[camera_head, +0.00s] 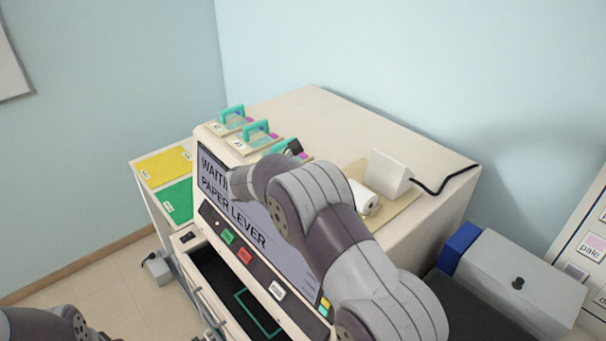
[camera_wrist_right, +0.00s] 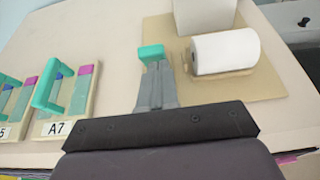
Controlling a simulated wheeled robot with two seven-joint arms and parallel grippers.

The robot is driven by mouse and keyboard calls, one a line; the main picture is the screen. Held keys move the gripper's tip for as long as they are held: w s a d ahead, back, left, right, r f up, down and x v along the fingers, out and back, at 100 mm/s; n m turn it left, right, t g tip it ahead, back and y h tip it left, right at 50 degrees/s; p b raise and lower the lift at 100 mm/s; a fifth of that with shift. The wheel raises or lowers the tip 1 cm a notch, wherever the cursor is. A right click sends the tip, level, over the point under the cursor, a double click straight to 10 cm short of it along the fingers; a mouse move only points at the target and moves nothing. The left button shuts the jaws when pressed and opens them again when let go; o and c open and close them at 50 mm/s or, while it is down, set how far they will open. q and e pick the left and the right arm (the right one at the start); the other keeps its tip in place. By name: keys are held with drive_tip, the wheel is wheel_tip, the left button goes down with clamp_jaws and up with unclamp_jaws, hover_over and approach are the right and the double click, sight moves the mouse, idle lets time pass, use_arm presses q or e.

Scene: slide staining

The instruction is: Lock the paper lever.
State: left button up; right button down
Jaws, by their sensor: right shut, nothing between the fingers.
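My right gripper (camera_wrist_right: 153,75) points over the machine's pale top in the right wrist view, its grey fingers together and empty. A teal block (camera_wrist_right: 151,53), which looks like the lever's handle, shows right at the fingertips. I cannot tell whether they touch it, or its lock state. A white paper roll (camera_wrist_right: 225,52) lies just right of it on a tan plate (camera_wrist_right: 270,86); the roll also shows in the head view (camera_head: 363,196). There my right arm hides the lever area. The machine's screen (camera_head: 262,232) shows "WAITI…" and "PAPER LEVER". My left gripper is out of view.
Slide holders with teal handles (camera_head: 256,132) line the machine's left edge; the one labelled A7 (camera_wrist_right: 66,101) is left of my fingers. A white block (camera_head: 389,172) with a black cable stands behind the roll. A grey box (camera_head: 520,280) stands at right.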

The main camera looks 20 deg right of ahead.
drive_tip(key=shift+d+r, duration=0.1)
drive_tip(key=shift+d, duration=0.05)
drive_tip(key=shift+w, duration=0.15)
drive_tip(key=shift+d, duration=0.1)
